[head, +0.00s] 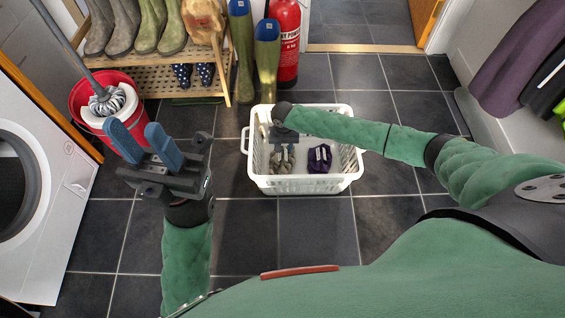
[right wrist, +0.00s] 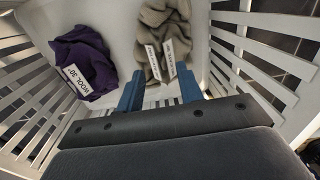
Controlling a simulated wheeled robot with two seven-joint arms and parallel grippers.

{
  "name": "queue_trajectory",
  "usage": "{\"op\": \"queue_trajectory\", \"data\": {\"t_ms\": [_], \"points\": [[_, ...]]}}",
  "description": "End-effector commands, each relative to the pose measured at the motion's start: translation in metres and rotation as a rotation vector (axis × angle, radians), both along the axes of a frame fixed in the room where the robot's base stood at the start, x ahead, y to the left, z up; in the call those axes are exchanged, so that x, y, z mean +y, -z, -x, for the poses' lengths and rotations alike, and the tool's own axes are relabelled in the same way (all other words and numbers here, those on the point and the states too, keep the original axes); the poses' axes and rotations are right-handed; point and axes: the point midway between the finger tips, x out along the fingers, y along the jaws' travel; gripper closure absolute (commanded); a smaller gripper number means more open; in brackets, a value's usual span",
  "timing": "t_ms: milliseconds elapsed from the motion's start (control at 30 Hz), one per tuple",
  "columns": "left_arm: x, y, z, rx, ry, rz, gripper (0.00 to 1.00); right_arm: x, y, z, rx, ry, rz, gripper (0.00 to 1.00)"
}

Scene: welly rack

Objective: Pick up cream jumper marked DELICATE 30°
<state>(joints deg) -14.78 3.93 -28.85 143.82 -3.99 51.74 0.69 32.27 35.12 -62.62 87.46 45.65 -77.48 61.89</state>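A white slatted laundry basket (head: 305,184) stands on the floor. Inside it lie a crumpled beige-cream garment (head: 279,165) and a purple garment (head: 320,165). In the right wrist view the cream garment (right wrist: 163,25) carries white tags too small to read surely; the tag on the purple garment (right wrist: 80,50) seems to read WOOL 30°. My right gripper (right wrist: 160,92) is open, pointing down into the basket, its blue fingers apart at the cream garment's near end; contact cannot be told. My left gripper (head: 138,136) is open and empty, left of the basket.
A red bucket (head: 77,102) with a mop (head: 106,101) stands at left, beside a white washing machine (head: 62,190). A wooden boot rack (head: 150,78), green wellies (head: 266,60) and a red extinguisher (head: 287,40) stand behind. Tiled floor is clear around the basket.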

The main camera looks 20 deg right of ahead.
Motion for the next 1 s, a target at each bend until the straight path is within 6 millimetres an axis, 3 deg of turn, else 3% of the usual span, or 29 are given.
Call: {"op": "queue_trajectory", "data": {"t_ms": [300,567,767,1000], "points": [[-0.006,0.027,-0.002,0.014,-0.014,-0.041,0.64,0.002,0.042,-0.003,-0.001,-0.001,0.001,0.64],[-0.006,0.027,-0.002,0.017,-0.016,-0.043,0.64,0.002,0.043,-0.002,-0.001,-0.001,0.001,0.64],[-0.006,0.027,-0.002,0.016,-0.016,-0.044,0.64,0.002,0.043,-0.002,0.0,-0.001,0.001,1.0],[-0.006,0.026,-0.002,0.015,-0.015,-0.044,0.64,0.002,0.043,-0.003,-0.001,-0.001,0.0,1.0]]}}
